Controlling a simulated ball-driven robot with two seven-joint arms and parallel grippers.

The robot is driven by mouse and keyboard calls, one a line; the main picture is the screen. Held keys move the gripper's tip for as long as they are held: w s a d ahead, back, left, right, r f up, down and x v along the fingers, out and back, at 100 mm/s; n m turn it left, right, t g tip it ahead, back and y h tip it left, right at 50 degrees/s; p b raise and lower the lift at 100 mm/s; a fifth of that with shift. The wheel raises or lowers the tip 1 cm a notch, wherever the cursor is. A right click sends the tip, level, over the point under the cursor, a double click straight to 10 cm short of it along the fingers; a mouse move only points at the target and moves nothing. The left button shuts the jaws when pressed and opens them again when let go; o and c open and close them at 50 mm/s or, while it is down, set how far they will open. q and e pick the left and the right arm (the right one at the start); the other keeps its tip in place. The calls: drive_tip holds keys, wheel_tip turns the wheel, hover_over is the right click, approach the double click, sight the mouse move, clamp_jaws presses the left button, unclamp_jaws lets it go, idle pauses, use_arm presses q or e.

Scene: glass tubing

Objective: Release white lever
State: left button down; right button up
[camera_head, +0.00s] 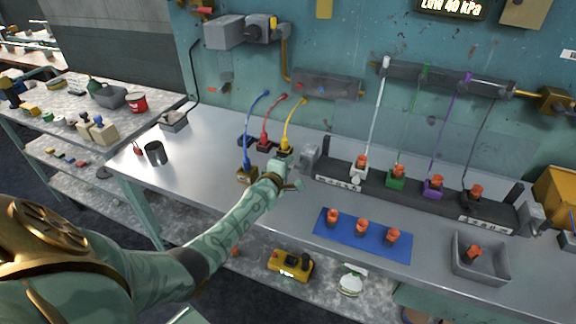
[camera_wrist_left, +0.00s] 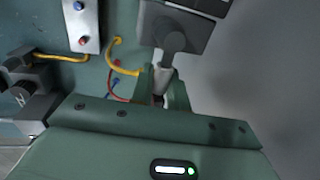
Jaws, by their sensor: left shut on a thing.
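My left gripper (camera_head: 286,179) is at the left end of the long dark rack (camera_head: 420,195), close to a grey box (camera_head: 310,155). In the left wrist view my left gripper (camera_wrist_left: 164,92) is shut on a pale lever (camera_wrist_left: 162,76). The lever joins a round dark pivot on the grey box (camera_wrist_left: 190,28). Its lower end is hidden between the fingers. The white block (camera_head: 357,172) with an orange top stands at the rack's left, apart from the gripper. My right gripper is not in view.
Green (camera_head: 397,178), purple (camera_head: 433,187) and black blocks stand along the rack. Blue, red and yellow tubes (camera_head: 292,125) rise just behind the gripper. A blue mat (camera_head: 345,239) with orange-topped pieces and a grey tray (camera_head: 462,268) lie in front. The bench's left part is mostly clear.

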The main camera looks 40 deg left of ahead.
use_arm(q)
drive_tip(key=shift+f, duration=0.1)
drive_tip(key=c, duration=1.4)
unclamp_jaws()
drive_tip(key=shift+s+d+r+p, duration=0.15)
drive_tip(key=shift+s+r+p, duration=0.1)
drive_tip(key=shift+s+p, duration=0.15)
drive_tip(key=p+v, duration=0.1)
drive_tip(key=v, duration=0.1)
drive_tip(key=p+v, duration=0.2)
drive_tip(key=v, duration=0.1)
drive_tip(key=shift+s+r+p, duration=0.25)
drive_tip(key=shift+r+p, duration=0.05)
drive_tip(key=p+v, duration=0.1)
drive_tip(key=v, duration=0.5)
drive_tip(key=p+v, duration=0.1)
drive_tip(key=v, duration=0.2)
drive_tip(key=shift+d+f+p, duration=0.1)
drive_tip(key=shift+f+p, duration=0.2)
drive_tip(key=shift+p, duration=0.05)
drive_tip(key=shift+s+d, duration=0.1)
drive_tip(key=shift+s, duration=0.35)
